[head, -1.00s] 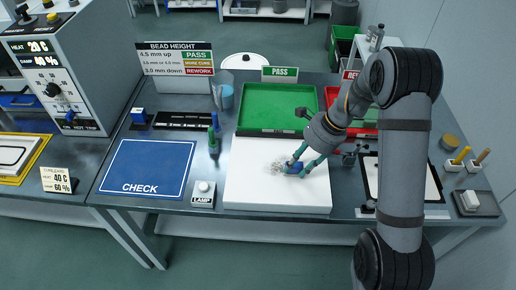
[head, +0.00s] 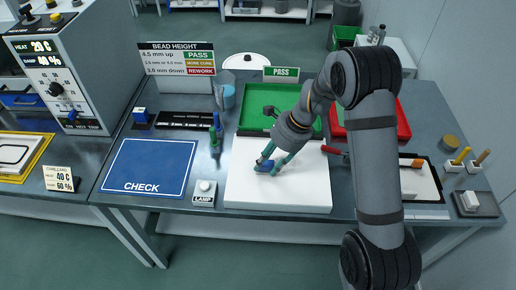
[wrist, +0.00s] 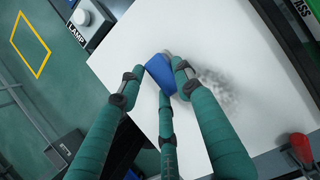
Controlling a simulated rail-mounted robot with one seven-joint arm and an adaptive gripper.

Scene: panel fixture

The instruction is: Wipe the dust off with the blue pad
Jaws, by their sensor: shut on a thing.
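The white panel (head: 300,190) lies flat on the table and also fills the wrist view (wrist: 140,35). My gripper (head: 268,165) is over its left-centre, its teal fingers shut on the blue pad (head: 262,163). In the wrist view the pad (wrist: 160,74) sits between the fingertips, at or very close to the panel surface; I cannot tell if it presses. A grey speckled dust patch (wrist: 220,90) lies on the panel just right of the fingertips in the wrist view. In the head view my gripper hides most of the dust.
A green PASS tray (head: 262,97) and a red tray (head: 402,122) stand behind the panel. The LAMP button (head: 204,190) and blue CHECK mat (head: 150,168) are to its left. A green bottle (head: 214,142) stands near the panel's left back corner.

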